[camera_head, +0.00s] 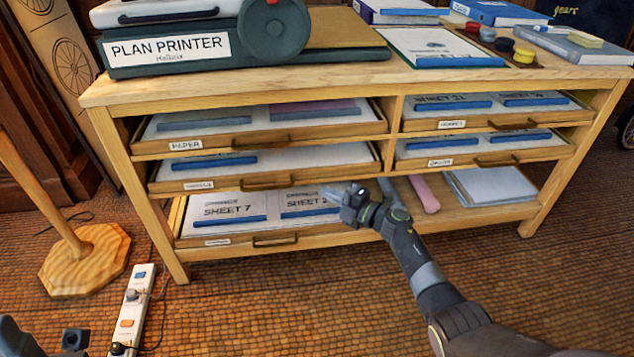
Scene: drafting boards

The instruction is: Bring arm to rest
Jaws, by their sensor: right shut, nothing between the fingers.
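My right arm comes in from the lower right. My right gripper (332,192) is shut and empty. It is in front of the wooden cabinet, at the right part of the lowest left drawer (215,241), by a white sheet with a blue edge. I cannot tell whether it touches the sheet or drawer. That drawer looks pulled out and holds sheets labelled SHEET 7 (225,207) and a second one partly covered by the gripper. Dark parts at the bottom left corner seem to be my left arm; its fingers do not show.
The cabinet (420,82) has more drawers with sheets, and a pink roll (424,194) lies low inside. A plan printer (175,50) stands on top. A wooden stand (88,258) and a power strip (132,305) with cables are on the floor at left. The middle floor is clear.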

